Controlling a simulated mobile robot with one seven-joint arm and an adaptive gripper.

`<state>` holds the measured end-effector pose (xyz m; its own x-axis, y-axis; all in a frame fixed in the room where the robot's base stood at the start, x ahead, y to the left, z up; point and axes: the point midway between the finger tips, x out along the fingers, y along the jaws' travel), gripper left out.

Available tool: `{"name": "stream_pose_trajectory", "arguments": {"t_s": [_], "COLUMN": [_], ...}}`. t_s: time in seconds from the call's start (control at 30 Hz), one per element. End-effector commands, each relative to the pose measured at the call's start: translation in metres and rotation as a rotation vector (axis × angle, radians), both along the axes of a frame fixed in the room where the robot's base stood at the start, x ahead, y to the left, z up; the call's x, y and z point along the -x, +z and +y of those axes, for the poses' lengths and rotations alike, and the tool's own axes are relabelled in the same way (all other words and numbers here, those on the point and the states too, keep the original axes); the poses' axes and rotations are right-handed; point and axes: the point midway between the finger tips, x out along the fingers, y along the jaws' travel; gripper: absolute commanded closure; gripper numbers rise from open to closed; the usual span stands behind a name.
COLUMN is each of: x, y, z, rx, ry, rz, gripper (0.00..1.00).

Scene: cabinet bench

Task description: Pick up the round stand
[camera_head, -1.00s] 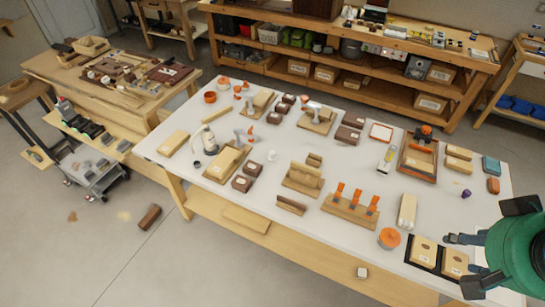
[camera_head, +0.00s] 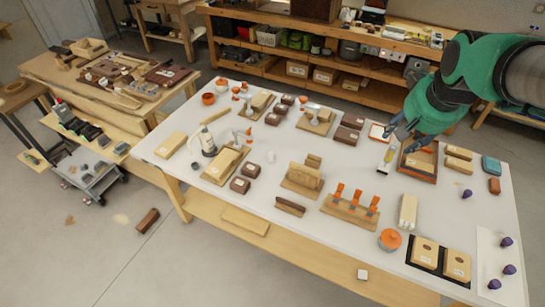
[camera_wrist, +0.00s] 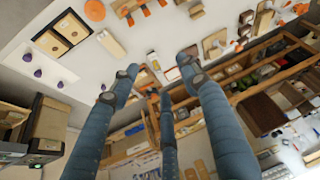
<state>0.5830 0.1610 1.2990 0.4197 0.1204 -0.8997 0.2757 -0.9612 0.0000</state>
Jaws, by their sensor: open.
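I cannot tell for sure which thing is the round stand. A round orange-topped piece (camera_head: 389,239) stands near the table's front edge in the head view, and it shows at the top of the wrist view (camera_wrist: 95,10). A white upright piece (camera_head: 208,143) stands at the left of the table. My gripper (camera_head: 393,132) is above the table's far right part, near a yellow-and-white piece (camera_head: 387,158) and a wooden tray (camera_head: 433,169). In the wrist view its blue fingers (camera_wrist: 158,75) are spread, with nothing between them.
The white table (camera_head: 330,245) is crowded with wooden blocks and racks. A black tray with two wooden plates (camera_head: 424,252) lies at the front right, with several purple knobs (camera_head: 507,241) beside it. Shelves (camera_head: 370,92) stand behind the table.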

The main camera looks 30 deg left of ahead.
Motion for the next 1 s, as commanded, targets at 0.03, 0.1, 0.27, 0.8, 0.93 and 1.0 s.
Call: {"name": "stream_pose_trajectory", "arguments": {"t_s": [0.03,0.1,0.27,0.8,0.93,1.0], "x": [-0.012,-0.029,-0.064,-0.144,-0.153,-0.156], "y": [-0.009,-0.018,-0.044,-0.168,-0.206,-0.228], "z": [0.015,0.033,0.078,0.249,0.293,0.316], "rx": [0.002,0.003,0.005,0.016,0.018,0.02], "ry": [0.018,0.038,0.086,0.246,0.285,0.306], "rz": [0.007,0.009,0.016,0.037,0.041,0.044], "gripper": [0.54,0.54,0.54,0.54,0.54,0.54]}}
